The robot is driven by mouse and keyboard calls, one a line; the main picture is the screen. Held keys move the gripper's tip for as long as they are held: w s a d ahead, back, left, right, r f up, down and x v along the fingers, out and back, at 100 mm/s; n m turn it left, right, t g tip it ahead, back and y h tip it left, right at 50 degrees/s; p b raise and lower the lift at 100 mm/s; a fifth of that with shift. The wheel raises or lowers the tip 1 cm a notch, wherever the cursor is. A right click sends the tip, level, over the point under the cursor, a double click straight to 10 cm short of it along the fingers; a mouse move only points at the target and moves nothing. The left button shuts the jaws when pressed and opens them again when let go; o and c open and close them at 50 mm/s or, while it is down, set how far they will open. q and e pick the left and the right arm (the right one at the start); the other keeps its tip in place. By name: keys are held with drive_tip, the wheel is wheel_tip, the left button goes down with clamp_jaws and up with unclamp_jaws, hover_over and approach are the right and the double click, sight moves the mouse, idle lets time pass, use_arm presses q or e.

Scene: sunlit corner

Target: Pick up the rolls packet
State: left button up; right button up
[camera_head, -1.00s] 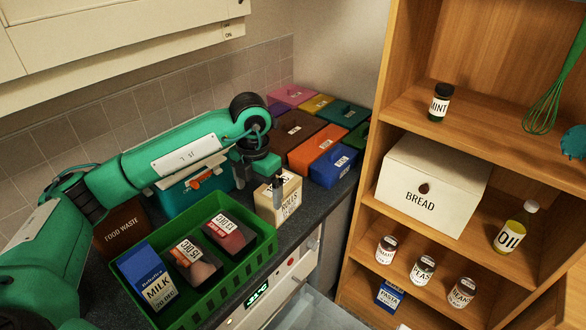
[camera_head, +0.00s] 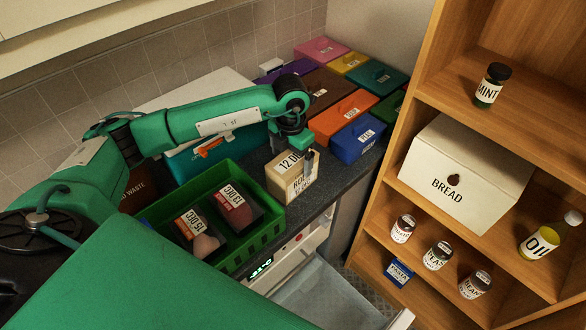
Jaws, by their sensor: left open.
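The rolls packet (camera_head: 281,187) is a cream box standing upright on the dark counter, just right of the green crate. Its top shows a "12 DE" date and its front a partly covered "ROLLS" label. My left gripper (camera_head: 306,165) is open at the packet's upper right, its jaws pointing down. One dark finger shows in front of the packet's right part; the other is not clearly visible. I cannot tell whether the finger touches the packet. My right gripper is out of view.
The green crate (camera_head: 268,232) holds two dated packs. Several coloured boxes, including a blue one (camera_head: 357,140) and an orange one (camera_head: 340,116), stand behind the packet. An open drawer (camera_head: 330,297) lies below the counter. Wooden shelves with a bread bin (camera_head: 462,178) stand right.

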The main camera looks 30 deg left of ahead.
use_arm(q)
drive_tip(key=shift+f, duration=0.2)
drive_tip(key=shift+s+d+f+p, duration=0.1)
drive_tip(key=shift+f+p, duration=0.15)
drive_tip(key=shift+p, duration=0.3)
wheel_tip(320, 180, down, 3)
drive_tip(key=shift+d+f+p, duration=0.15)
drive_tip(key=shift+p, duration=0.75)
drive_tip(key=shift+f, duration=0.55)
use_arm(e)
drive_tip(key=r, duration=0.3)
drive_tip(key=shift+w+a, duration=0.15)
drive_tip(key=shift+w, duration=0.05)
use_arm(q)
drive_tip(key=c, duration=1.1)
drive_tip(key=shift+c, duration=0.7)
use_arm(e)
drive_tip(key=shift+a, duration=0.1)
use_arm(q)
drive_tip(key=shift+r, duration=0.1)
